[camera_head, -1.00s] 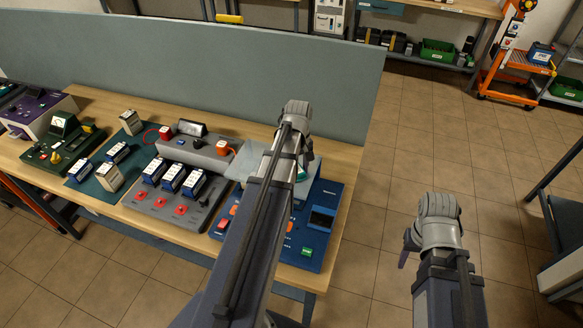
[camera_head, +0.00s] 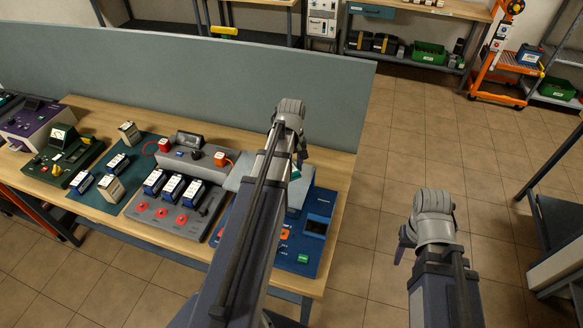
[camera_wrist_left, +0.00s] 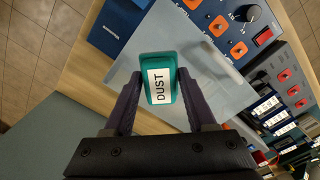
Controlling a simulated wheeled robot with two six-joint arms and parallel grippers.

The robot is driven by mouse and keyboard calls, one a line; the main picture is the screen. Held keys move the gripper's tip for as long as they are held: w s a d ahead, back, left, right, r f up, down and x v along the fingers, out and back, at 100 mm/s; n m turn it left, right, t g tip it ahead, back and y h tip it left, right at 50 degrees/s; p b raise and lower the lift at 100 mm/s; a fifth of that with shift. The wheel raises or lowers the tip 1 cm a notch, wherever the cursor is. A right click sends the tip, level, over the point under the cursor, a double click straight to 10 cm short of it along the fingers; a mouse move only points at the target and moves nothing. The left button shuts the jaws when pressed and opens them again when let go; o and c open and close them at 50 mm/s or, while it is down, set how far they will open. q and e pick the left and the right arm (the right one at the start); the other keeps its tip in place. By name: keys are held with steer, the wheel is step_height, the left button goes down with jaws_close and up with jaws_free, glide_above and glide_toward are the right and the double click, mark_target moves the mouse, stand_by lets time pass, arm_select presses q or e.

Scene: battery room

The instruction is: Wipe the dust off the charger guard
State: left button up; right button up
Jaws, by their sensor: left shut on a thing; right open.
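A teal block labelled DUST (camera_wrist_left: 163,84) is between the two dark fingers of my left gripper (camera_wrist_left: 160,92), which is shut on it. In the head view a bit of the teal block (camera_head: 296,174) shows beside my left arm, which hides most of the gripper. A pale grey-blue plate, seemingly the charger guard (camera_wrist_left: 215,92), lies below the block, over a blue control panel (camera_wrist_left: 200,25); in the head view the guard (camera_head: 238,178) is partly hidden by my arm. I cannot tell whether the block touches it or where dust lies. My right gripper (camera_head: 402,250) is open and empty, over the floor.
The wooden bench (camera_head: 345,165) also bears a grey charger unit (camera_head: 190,155) with several white-blue batteries, a green device (camera_head: 62,158) and a purple device (camera_head: 33,122). A grey-green partition (camera_head: 200,85) stands behind. An orange cart (camera_head: 495,88) stands far right; the tiled floor between is clear.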

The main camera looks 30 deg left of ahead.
arm_select(q)
steer(key=shift+r, duration=0.1)
step_height(320, 180, up, 3)
steer(key=p, duration=0.3)
stand_by(0.3)
stand_by(0.5)
